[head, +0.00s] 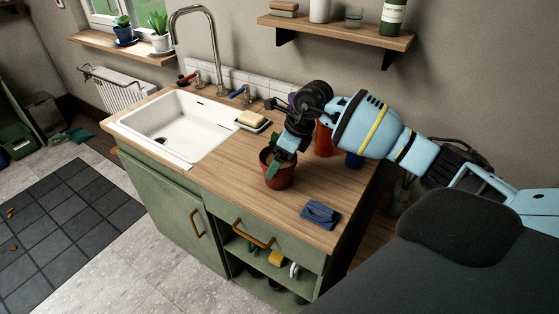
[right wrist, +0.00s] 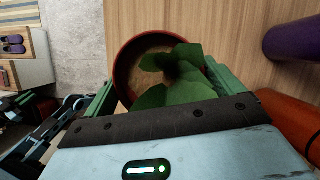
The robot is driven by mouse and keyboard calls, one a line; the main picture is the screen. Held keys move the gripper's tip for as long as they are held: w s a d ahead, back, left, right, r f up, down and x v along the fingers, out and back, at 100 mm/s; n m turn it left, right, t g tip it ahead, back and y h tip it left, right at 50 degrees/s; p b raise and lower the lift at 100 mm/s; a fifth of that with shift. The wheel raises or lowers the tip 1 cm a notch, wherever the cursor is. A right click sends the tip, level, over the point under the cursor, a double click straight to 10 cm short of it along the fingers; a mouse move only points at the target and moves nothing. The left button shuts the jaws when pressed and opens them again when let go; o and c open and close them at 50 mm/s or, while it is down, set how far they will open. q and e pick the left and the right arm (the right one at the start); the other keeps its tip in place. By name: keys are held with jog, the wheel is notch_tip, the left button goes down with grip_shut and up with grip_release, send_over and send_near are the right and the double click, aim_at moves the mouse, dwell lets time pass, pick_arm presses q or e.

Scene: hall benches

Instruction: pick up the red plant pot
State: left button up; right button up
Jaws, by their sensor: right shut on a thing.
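The red plant pot (head: 279,180) stands upright on the wooden counter (head: 232,175), right of the sink. The wrist body hides the near part of the pot in the right wrist view. I cannot tell whether the pot's base touches the counter. My left gripper is not in view.
A soap dish (head: 252,126) lies by the white sink (head: 178,128). A folded blue cloth (head: 320,213) lies near the front right. A wall shelf (head: 340,32) hangs above.

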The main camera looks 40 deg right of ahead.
jog(key=shift+r, duration=0.45)
notch_tip(320, 180, up, 2)
jog(key=shift+a+r, duration=0.1)
jog(key=shift+r, duration=0.15)
jog(key=s+a+r+b, duration=0.1)
jog(key=s+a, duration=0.9)
jog(key=a, duration=0.1)
jog(key=shift+s+a, duration=0.35)
jog(key=shift+s, duration=0.05)
